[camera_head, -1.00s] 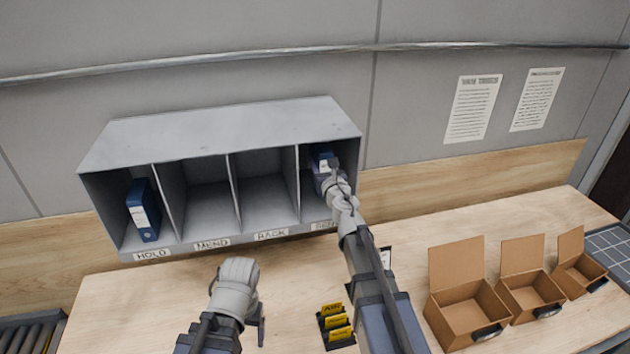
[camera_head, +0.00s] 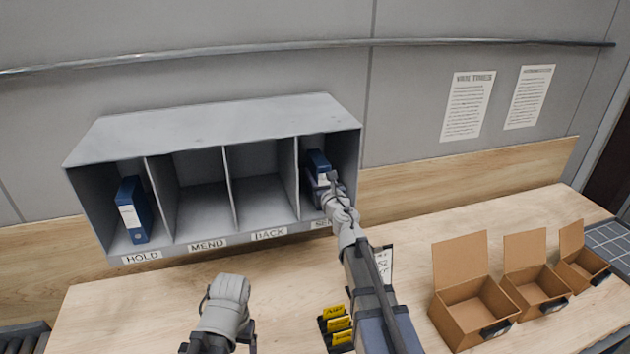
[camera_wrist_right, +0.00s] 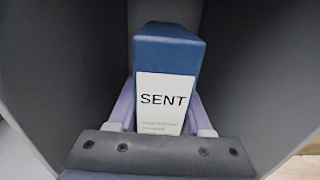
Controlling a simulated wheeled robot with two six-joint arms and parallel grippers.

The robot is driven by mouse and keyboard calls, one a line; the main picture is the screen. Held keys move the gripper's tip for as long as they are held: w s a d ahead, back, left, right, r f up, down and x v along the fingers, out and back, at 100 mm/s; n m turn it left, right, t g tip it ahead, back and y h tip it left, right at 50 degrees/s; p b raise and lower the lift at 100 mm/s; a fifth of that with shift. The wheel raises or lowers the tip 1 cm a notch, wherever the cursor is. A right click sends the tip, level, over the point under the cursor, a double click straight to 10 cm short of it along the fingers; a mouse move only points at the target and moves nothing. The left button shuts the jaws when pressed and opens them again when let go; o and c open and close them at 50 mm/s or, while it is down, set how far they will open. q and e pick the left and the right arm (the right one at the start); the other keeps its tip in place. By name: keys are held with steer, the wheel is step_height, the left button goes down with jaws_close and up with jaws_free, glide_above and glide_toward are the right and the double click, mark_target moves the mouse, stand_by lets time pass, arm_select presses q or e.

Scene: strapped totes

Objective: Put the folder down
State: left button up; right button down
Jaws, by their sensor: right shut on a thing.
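A blue folder (camera_head: 318,163) stands upright inside the rightmost compartment of the grey shelf unit (camera_head: 215,125). In the right wrist view the folder (camera_wrist_right: 167,55) shows a white label reading "SENT". My right gripper (camera_wrist_right: 162,118) has one finger on each side of the folder and is shut on it. In the head view my right gripper (camera_head: 328,187) reaches into that compartment and partly hides the folder's lower part. My left gripper (camera_head: 222,340) is low over the table, and its fingers are mostly cut off by the frame edge.
Another blue folder (camera_head: 134,210) stands in the "HOLD" compartment. The "MEND" and "BACK" compartments are empty. Several yellow-tabbed cards (camera_head: 337,324) sit on the table (camera_head: 140,300). Three open cardboard boxes (camera_head: 470,290) stand at the right. Compartment walls lie close on both sides of the folder.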

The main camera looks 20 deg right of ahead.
steer(key=shift+s+d, duration=0.15)
steer(key=shift+d, duration=0.15)
steer(key=shift+f, duration=0.15)
steer(key=c, duration=0.5)
jaws_free()
steer(key=shift+a, duration=0.15)
steer(key=shift+o, duration=0.9)
